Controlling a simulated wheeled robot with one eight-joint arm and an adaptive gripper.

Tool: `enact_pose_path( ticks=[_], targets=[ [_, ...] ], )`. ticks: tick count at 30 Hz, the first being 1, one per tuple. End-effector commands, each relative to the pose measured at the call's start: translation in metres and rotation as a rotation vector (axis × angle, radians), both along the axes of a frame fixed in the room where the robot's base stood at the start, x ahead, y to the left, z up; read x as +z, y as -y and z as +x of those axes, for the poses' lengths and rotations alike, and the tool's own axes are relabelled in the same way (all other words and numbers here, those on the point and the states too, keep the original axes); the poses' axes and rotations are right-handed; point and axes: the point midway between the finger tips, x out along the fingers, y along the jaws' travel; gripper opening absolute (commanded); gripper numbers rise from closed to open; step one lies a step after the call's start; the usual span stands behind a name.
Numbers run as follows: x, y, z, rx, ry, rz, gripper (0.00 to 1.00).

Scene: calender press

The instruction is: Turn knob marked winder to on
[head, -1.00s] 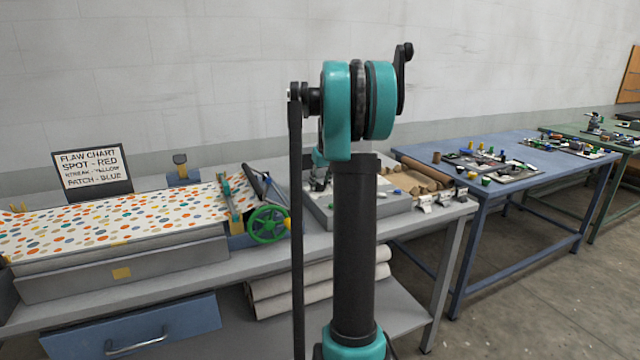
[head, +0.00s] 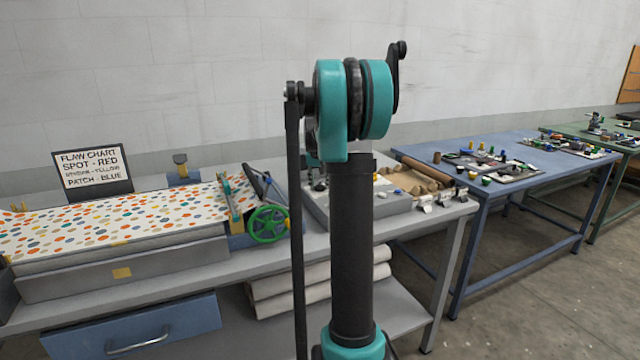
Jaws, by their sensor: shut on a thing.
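A grey panel box (head: 385,206) stands on the grey bench behind my upright arm. Small dark fittings (head: 317,184) show on its left part, between a thin dark bar and the thick column of my arm. I cannot tell which of them is the winder knob, and no marking or knob position is readable. My arm covers the middle of the box. My gripper is hidden behind the arm, so its contact with any knob does not show.
A green handwheel (head: 268,224) and a spotted sheet (head: 120,222) are left of the box. A flaw chart sign (head: 93,171) stands behind the sheet. White clips (head: 424,203) sit at the bench's right edge. A blue table (head: 540,160) is farther right.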

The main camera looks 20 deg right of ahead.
Motion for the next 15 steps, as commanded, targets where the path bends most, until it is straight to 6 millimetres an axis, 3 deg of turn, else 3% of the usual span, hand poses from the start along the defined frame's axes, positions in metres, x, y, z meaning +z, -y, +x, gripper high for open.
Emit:
enact_pose_path(
  ticks=[15],
  targets=[
    [0.0003,-0.0025,0.0024,-0.433,0.001,-0.001,0.06]
  ],
)
